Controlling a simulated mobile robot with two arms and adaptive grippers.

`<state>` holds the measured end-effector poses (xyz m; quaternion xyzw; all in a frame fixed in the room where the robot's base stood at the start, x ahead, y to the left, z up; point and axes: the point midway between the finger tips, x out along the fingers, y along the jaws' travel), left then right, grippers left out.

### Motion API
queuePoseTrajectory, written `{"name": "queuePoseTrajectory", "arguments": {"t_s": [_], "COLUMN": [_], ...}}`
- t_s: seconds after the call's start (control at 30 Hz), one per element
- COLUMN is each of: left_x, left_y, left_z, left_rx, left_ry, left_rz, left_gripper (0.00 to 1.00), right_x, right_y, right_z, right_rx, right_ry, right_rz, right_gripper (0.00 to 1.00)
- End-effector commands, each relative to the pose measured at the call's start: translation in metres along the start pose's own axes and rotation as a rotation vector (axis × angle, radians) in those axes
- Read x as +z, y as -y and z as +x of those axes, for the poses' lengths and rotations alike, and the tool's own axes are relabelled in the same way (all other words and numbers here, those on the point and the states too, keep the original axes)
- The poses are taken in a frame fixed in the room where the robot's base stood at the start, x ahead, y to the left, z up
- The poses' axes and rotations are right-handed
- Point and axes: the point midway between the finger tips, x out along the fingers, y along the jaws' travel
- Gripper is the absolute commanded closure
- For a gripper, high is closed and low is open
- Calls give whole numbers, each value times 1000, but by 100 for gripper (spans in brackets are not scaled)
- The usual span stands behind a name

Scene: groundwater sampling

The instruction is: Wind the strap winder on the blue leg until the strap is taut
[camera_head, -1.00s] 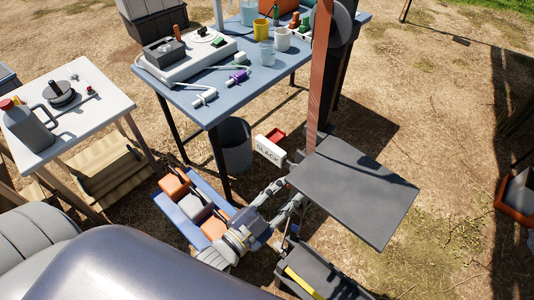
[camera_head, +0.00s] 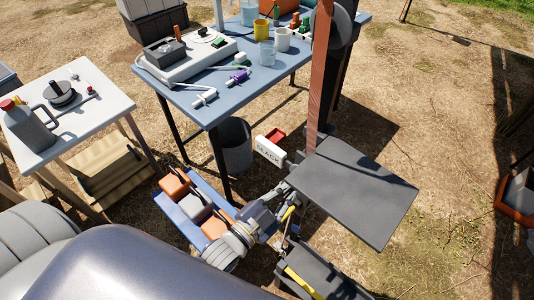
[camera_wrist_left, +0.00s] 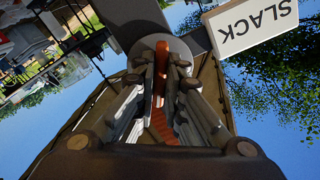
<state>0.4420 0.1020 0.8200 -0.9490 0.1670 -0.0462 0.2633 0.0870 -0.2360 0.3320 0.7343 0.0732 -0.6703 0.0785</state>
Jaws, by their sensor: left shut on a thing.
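My left gripper (camera_head: 285,194) reaches in low, under the edge of a dark flat panel. In the left wrist view its fingers (camera_wrist_left: 160,72) are shut on an orange-red handle (camera_wrist_left: 161,58). A grey rounded part (camera_wrist_left: 140,22) of the winder sits behind the handle. A reddish-brown strap-like band (camera_head: 321,75) runs up from there. The fingers hide much of the winder. I cannot make out the blue leg. My right gripper is not in view.
The dark panel (camera_head: 355,190) lies just right of my gripper. A blue table (camera_head: 218,105) with cups and instruments stands behind. A grey bucket (camera_head: 235,146) is below it. A blue tray (camera_head: 170,209) with orange and grey blocks is at my arm's left.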

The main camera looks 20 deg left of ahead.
Motion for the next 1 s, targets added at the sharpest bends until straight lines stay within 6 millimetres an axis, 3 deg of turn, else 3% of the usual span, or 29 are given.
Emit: {"name": "queuePoseTrajectory", "arguments": {"t_s": [0.23, 0.5, 0.8, 0.83, 0.9, 1.0], "left_x": [-2, 0, 0, 0, 0, 0], "left_y": [1, 0, 0, 0, 0, 0], "left_z": [0, 0, 0, 0, 0, 0], "left_rx": [-1, -1, 0, 0, 0, 0], "left_ry": [2, 0, -1, -1, -1, -1], "left_rz": [364, 829, 911, 910, 909, 908], "left_gripper": [100, 100, 100, 86, 70, 67], "right_x": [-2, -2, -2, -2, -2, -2], "right_y": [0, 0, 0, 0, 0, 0], "right_z": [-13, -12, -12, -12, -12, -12], "right_rx": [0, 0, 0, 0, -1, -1], "right_ry": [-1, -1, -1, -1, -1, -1], "right_rz": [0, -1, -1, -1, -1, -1], "right_gripper": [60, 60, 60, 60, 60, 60]}}
